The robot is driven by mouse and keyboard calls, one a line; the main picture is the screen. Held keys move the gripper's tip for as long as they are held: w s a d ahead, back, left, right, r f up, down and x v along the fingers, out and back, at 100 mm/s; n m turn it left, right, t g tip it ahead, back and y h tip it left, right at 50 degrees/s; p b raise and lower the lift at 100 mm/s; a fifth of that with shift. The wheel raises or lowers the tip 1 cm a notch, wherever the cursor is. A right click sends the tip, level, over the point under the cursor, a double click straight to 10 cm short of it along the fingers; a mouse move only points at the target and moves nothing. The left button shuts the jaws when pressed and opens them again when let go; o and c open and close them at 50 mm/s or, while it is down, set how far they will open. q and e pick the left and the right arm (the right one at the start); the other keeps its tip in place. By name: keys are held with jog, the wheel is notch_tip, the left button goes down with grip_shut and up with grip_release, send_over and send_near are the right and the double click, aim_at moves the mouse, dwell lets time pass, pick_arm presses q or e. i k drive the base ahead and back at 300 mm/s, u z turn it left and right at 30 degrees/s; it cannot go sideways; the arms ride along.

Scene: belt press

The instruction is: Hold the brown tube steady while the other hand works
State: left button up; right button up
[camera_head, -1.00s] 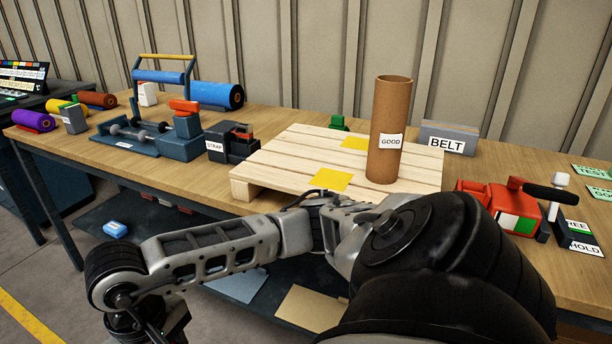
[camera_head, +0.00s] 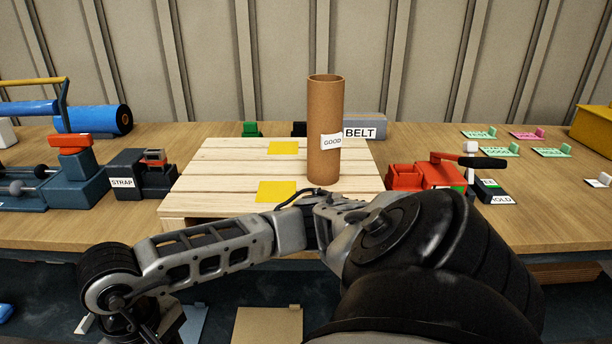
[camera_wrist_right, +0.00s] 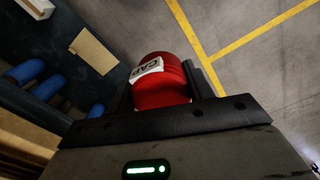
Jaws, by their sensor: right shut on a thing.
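The brown tube (camera_head: 325,115) stands upright on the right part of the wooden pallet (camera_head: 215,170), with a white GOOD label on its side. No gripper touches it. In the right wrist view, my right gripper (camera_wrist_right: 160,82) is shut on a red cylindrical cap (camera_wrist_right: 160,95) with a white CAP label, held over the floor beside the bench. In the head view, one of my arms crosses the lower middle, well in front of the tube, but its gripper cannot be made out. My left gripper is not in view.
Two yellow squares (camera_head: 277,192) mark the pallet. A STRAP device (camera_head: 142,178) stands left of it. A red tool (camera_head: 418,177) lies to the right, and a grey BELT block (camera_head: 366,124) behind. Green and pink tags (camera_head: 497,151) lie further right.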

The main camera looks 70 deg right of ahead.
aim_at(323, 178)
jog(key=z, duration=2.2)
jog(key=i, duration=0.5)
jog(key=k, duration=0.5)
jog(key=z, duration=0.05)
